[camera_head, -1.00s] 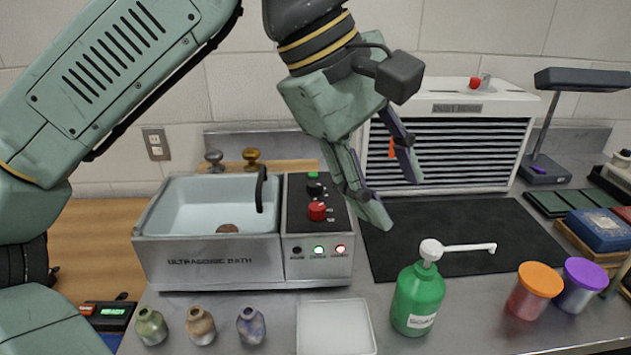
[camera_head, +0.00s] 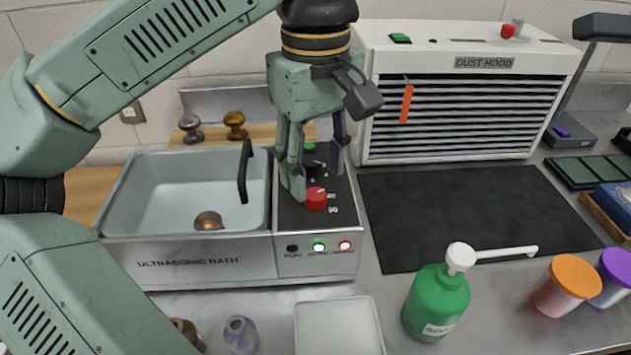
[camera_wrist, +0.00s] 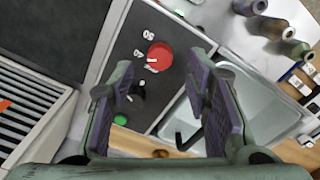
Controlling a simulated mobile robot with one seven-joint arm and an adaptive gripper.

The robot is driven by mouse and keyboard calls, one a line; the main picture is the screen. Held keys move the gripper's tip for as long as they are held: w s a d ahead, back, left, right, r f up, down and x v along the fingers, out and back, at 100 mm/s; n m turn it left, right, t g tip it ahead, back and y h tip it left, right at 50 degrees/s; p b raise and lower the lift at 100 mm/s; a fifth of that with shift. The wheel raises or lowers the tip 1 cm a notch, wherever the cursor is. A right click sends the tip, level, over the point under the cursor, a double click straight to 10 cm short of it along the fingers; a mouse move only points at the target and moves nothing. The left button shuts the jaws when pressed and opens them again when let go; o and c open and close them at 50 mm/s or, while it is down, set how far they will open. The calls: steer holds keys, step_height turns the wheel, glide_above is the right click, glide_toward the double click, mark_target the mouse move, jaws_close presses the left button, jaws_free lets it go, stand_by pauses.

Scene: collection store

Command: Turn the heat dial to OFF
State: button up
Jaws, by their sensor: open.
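The ultrasonic bath (camera_head: 190,262) has a dark control panel on its right side. A red dial (camera_head: 316,200) with a white pointer mark sits near the panel's front; it also shows in the wrist view (camera_wrist: 160,55). Small white markings lie beside it, too small to read surely. A black dial (camera_wrist: 138,90) is behind it, and a green button (camera_wrist: 120,121) further back. I cannot read which dial is labelled heat. My gripper (camera_head: 318,180) points down over the panel, fingers apart and empty, close to the dials. Contact with either dial cannot be told.
The bath basin (camera_head: 150,190) with an upright black handle (camera_head: 244,172) lies left of the panel. The dust hood (camera_head: 470,90) stands behind right. A green soap bottle (camera_head: 437,300) and a white tray (camera_head: 338,328) stand in front. The black mat (camera_head: 470,215) is clear.

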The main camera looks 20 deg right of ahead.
mark_target(316, 193)
steer(key=shift+f, duration=1.85)
steer(key=shift+c, duration=0.5)
jaws_close()
